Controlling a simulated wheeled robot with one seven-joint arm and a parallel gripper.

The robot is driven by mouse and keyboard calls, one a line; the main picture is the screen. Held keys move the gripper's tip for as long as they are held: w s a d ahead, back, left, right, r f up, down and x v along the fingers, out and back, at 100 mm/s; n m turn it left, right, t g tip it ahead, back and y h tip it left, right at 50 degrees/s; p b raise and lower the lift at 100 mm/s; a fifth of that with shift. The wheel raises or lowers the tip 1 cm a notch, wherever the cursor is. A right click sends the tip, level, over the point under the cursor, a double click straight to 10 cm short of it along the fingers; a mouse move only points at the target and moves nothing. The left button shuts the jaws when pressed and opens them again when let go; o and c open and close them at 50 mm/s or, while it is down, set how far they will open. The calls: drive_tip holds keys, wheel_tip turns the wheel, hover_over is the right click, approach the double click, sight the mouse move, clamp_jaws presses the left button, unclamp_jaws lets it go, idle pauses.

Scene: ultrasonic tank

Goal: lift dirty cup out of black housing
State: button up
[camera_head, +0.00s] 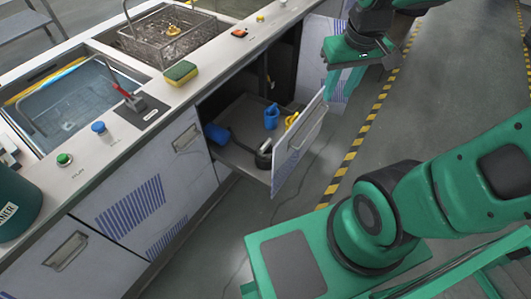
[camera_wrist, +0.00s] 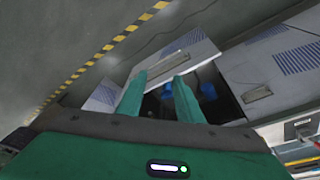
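An open drawer (camera_head: 238,157) under the counter has a dark inside and a pale front panel; I take it for the black housing. In it stand a blue cup (camera_head: 271,116) and a yellow item (camera_head: 291,119), perhaps another cup. A blue cylindrical item (camera_head: 217,133) lies at the left, and a dark round item sits near the front panel. I cannot tell which is dirty. My gripper (camera_head: 334,84) is above and right of the drawer, apart from the cups. In the wrist view its two green fingers (camera_wrist: 160,79) are spread and empty, with blue items (camera_wrist: 208,90) partly visible beyond.
The counter (camera_head: 105,150) holds a sponge (camera_head: 181,73), a red-handled lever and buttons. A water-filled tank (camera_head: 70,100) and a wire basket (camera_head: 165,40) are set into it. The drawer's front panel (camera_head: 299,140) rises beside the cups.

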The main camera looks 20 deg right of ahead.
drive_tip(key=w+a+f+n, duration=0.3)
drive_tip(key=w+a+n, duration=0.1)
drive_tip(key=w+a, duration=0.25)
drive_tip(key=n+g+h, duration=0.1)
drive_tip(key=n+h, duration=0.4)
drive_tip(key=n, duration=0.5)
approach(264, 145)
drive_tip(key=s+d+r, duration=0.2)
drive_tip(key=s+r, duration=0.4)
drive_tip(key=w+a+f+n+t+h, duration=0.1)
drive_tip(key=a+f+n+t+h, duration=0.15)
drive_tip(key=f+n, duration=0.3)
drive_tip(key=w+a+f+n+t+h, duration=0.1)
drive_tip(key=a+f+n+t+h, duration=0.15)
drive_tip(key=f+n+t, duration=0.35)
drive_tip(key=shift+n+g, duration=0.45)
drive_tip(key=shift+g, duration=0.4)
drive_tip(key=x, duration=1.1)
drive_tip(key=shift+s+d+r, duration=0.15)
drive_tip(key=shift+d+r, duration=0.15)
drive_tip(key=shift+r, duration=0.05)
clamp_jaws()
